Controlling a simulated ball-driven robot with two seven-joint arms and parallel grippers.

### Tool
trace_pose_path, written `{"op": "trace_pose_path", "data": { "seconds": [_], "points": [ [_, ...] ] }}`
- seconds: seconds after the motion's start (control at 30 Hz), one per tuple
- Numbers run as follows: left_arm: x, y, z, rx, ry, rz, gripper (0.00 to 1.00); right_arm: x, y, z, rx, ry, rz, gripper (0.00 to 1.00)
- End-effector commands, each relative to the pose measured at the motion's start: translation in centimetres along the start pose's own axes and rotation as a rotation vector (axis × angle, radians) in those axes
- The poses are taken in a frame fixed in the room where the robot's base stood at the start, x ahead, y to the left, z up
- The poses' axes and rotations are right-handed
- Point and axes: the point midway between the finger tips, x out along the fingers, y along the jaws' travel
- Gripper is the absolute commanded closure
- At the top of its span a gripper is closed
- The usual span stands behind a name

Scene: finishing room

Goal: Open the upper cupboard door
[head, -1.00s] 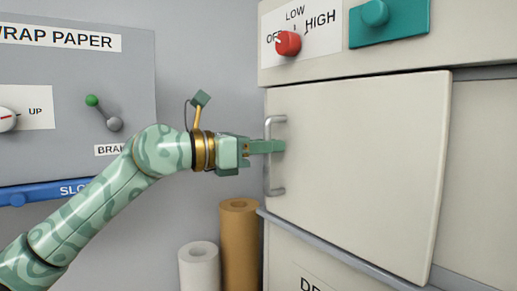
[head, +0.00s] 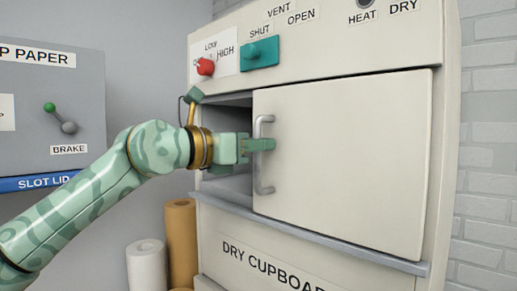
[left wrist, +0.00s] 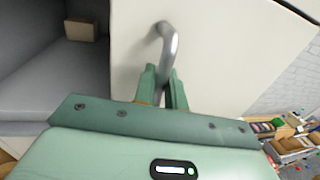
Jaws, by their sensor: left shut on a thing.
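The upper cupboard door (head: 345,165) is a flat cream panel standing partly open, with a gap at its left edge showing the grey cupboard inside (head: 228,180). Its grey upright bar handle (head: 262,183) is near that left edge. My left gripper (head: 265,145) is shut on the upper part of the handle. In the left wrist view the handle (left wrist: 170,45) passes between the two green fingers (left wrist: 161,85), and the door (left wrist: 225,50) lies beyond them. The lower handle end shows free below the gripper in the head view. My right gripper is not in view.
A small tan box (left wrist: 80,28) sits inside the cupboard. The red knob (head: 205,67) and teal vent switch (head: 260,53) are above. A grey rail (head: 310,240) runs below the door. White (head: 147,268) and brown (head: 181,240) rolls stand at lower left.

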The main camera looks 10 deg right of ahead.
Motion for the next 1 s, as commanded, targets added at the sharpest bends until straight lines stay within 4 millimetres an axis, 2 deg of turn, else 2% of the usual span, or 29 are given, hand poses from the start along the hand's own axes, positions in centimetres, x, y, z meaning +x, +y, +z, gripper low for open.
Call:
{"op": "trace_pose_path", "data": {
  "seconds": [0.2, 0.33, 0.37, 0.4, 0.73, 0.87, 1.0],
  "points": [
    [0.0, -0.1, 0.1, 0.001, -0.003, -0.001, 1.0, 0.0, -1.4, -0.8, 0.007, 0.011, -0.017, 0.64],
    [0.0, -0.1, 0.1, 0.001, -0.004, -0.001, 1.0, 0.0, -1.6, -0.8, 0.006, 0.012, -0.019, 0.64],
    [0.0, -0.1, 0.1, 0.001, -0.004, -0.001, 0.82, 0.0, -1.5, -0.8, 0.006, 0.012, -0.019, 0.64],
    [0.0, 0.0, 0.1, 0.001, -0.004, -0.001, 0.71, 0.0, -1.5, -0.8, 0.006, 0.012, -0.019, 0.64],
    [-0.2, 0.0, 0.0, 0.001, -0.002, 0.0, 0.7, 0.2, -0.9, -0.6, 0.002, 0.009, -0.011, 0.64],
    [-1.7, 0.1, -0.1, 0.002, -0.004, 0.001, 0.7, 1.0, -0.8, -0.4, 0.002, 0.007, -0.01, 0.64],
    [-5.0, 0.1, -0.4, 0.003, -0.004, 0.003, 0.7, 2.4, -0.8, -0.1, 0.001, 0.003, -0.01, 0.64]
  ]
}}
